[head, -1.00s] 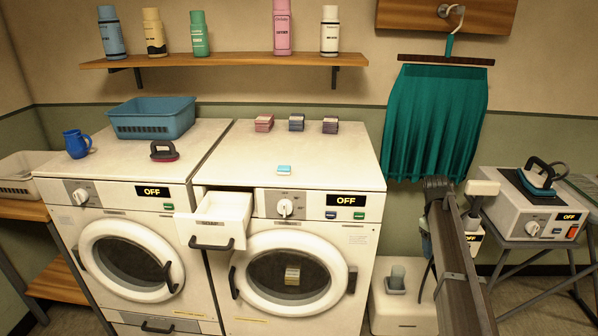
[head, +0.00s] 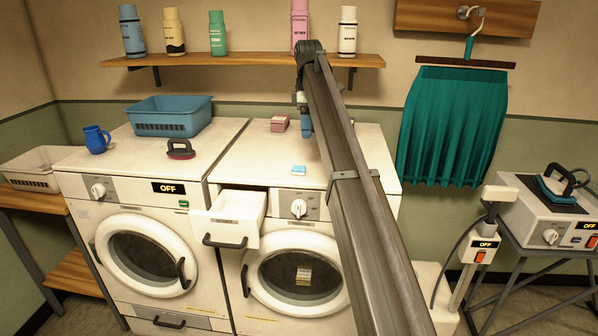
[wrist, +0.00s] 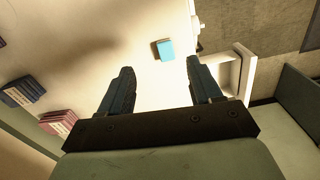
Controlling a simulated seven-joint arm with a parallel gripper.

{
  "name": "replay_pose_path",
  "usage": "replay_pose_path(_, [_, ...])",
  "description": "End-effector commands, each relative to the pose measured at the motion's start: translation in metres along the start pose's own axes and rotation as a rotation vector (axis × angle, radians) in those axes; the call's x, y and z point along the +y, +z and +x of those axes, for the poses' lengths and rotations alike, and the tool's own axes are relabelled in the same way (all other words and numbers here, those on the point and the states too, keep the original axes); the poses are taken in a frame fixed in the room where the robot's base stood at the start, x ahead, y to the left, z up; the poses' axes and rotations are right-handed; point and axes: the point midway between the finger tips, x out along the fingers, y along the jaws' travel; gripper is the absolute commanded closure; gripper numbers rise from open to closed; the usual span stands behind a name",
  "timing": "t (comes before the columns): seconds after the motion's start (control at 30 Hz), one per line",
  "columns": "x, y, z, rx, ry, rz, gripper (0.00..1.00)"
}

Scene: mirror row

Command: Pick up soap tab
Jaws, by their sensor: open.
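The soap tab (head: 299,170) is a small light-blue block lying on the white top of the right washing machine, near its front edge. It also shows in the wrist view (wrist: 164,49), ahead of the fingertips and between their lines. My gripper (wrist: 157,72) is open and empty, above the machine top and apart from the tab. In the head view my arm hides most of the gripper; a bluish finger (head: 306,122) shows behind the tab.
An open white drawer (head: 232,212) juts from the right washer's front. A red stack (head: 280,122) stands at the back, and dark blue and red stacks show in the wrist view. A blue basket (head: 172,116) and a dark-handled brush (head: 180,149) are on the left washer.

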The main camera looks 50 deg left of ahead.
Motion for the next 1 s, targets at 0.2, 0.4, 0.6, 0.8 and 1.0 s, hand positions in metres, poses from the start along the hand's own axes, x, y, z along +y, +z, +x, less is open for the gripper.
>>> replay_pose_path(0.2, [-0.005, -0.031, -0.007, 0.021, -0.007, -0.081, 0.36])
replay_pose_path(0.4, [-0.006, -0.030, 0.013, 0.020, -0.009, -0.081, 0.36])
replay_pose_path(0.6, [-0.007, -0.031, 0.047, 0.020, -0.009, -0.080, 0.36])
replay_pose_path(0.8, [-0.006, -0.031, 0.073, 0.020, -0.007, -0.079, 0.36])
replay_pose_path(1.0, [-0.006, -0.031, 0.082, 0.020, -0.007, -0.079, 0.36])
